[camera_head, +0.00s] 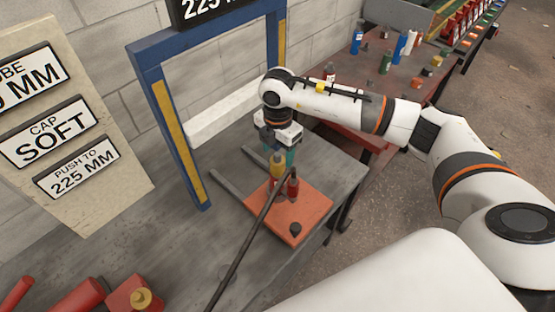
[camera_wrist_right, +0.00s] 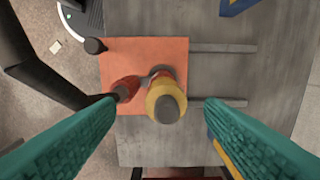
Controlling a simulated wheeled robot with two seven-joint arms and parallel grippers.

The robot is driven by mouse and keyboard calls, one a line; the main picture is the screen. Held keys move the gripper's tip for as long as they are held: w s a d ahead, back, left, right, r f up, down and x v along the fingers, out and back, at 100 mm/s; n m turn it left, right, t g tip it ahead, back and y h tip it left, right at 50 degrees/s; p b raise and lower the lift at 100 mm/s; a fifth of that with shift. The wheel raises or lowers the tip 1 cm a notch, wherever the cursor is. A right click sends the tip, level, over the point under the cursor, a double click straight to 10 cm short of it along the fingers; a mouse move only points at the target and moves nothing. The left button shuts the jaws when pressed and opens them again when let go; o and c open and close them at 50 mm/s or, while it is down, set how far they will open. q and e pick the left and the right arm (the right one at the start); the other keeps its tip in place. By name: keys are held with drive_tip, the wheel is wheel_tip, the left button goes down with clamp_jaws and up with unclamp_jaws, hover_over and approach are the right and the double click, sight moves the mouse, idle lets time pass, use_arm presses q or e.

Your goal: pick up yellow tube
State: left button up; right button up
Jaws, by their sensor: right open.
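The yellow tube (camera_head: 276,168) stands upright on the orange board (camera_head: 277,226), partly hidden by my right gripper in the head view. In the right wrist view the yellow tube (camera_wrist_right: 153,104) shows from above with a dark grey top. My right gripper (camera_head: 279,152) points down over it. Its teal fingers are open, one on each side of the tube with gaps; it holds nothing. I cannot tell exactly how high the fingertips are. My left gripper is not in view.
A red tube (camera_head: 293,187) stands close beside the yellow one. A dark cap (camera_head: 296,229) sits near the board's corner. A long dark rod (camera_head: 240,250) crosses in front of the board. A blue frame (camera_head: 178,130) stands behind; signs (camera_head: 50,135) are at left.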

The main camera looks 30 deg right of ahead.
sight(277, 154)
drive_tip(key=f, duration=0.1)
drive_tip(key=f+p, duration=0.2)
drive_tip(key=f, duration=0.1)
drive_tip(key=shift+w+d+f, duration=0.1)
drive_tip(key=shift+w+d, duration=0.05)
drive_tip(key=shift+w, duration=0.15)
drive_tip(key=shift+f, duration=0.35)
drive_tip(key=shift+w+f, duration=0.15)
drive_tip(key=shift+f, duration=0.1)
drive_tip(key=c, duration=1.2)
